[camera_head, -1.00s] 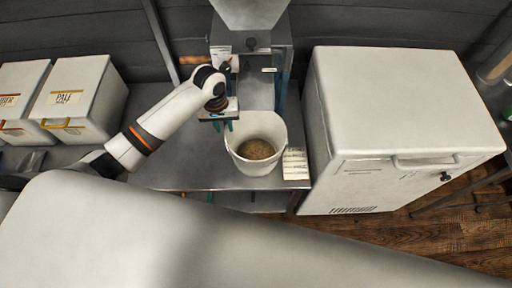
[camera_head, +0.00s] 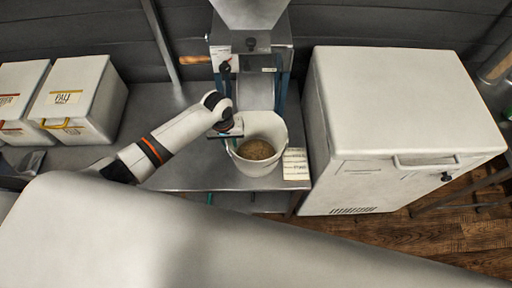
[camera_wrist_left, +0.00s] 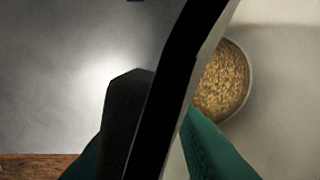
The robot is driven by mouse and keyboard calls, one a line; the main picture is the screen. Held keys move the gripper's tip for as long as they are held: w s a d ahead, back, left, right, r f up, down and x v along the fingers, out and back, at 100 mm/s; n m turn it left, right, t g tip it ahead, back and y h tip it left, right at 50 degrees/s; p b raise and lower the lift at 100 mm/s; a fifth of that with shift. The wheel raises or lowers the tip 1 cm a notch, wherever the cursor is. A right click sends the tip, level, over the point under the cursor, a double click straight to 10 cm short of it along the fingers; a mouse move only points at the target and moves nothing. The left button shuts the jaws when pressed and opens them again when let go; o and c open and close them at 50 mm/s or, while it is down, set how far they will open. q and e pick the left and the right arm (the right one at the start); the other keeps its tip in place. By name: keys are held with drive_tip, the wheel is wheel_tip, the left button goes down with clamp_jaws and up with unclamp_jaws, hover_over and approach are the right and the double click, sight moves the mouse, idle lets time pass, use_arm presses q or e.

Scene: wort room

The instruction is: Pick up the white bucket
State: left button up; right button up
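The white bucket (camera_head: 248,167) stands upright on the metal table in the head view, with brown grain (camera_head: 256,149) inside. My left gripper (camera_head: 224,136) is at the bucket's left rim. In the left wrist view its teal fingers (camera_wrist_left: 168,130) lie on either side of the bucket's wall, whose dark edge crosses between them. The grain also shows there (camera_wrist_left: 222,80), on the right finger's side. Whether the fingers press on the wall cannot be told. My right gripper is not in view.
A grain mill (camera_head: 257,60) stands behind the bucket. A small white card or block (camera_head: 295,164) sits right beside it. A large white chest (camera_head: 395,100) bounds the right side. White boxes (camera_head: 84,98) stand at the left. The table (camera_head: 185,175) is clear left of the bucket.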

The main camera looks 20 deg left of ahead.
use_arm(q)
clamp_jaws()
idle(1.2)
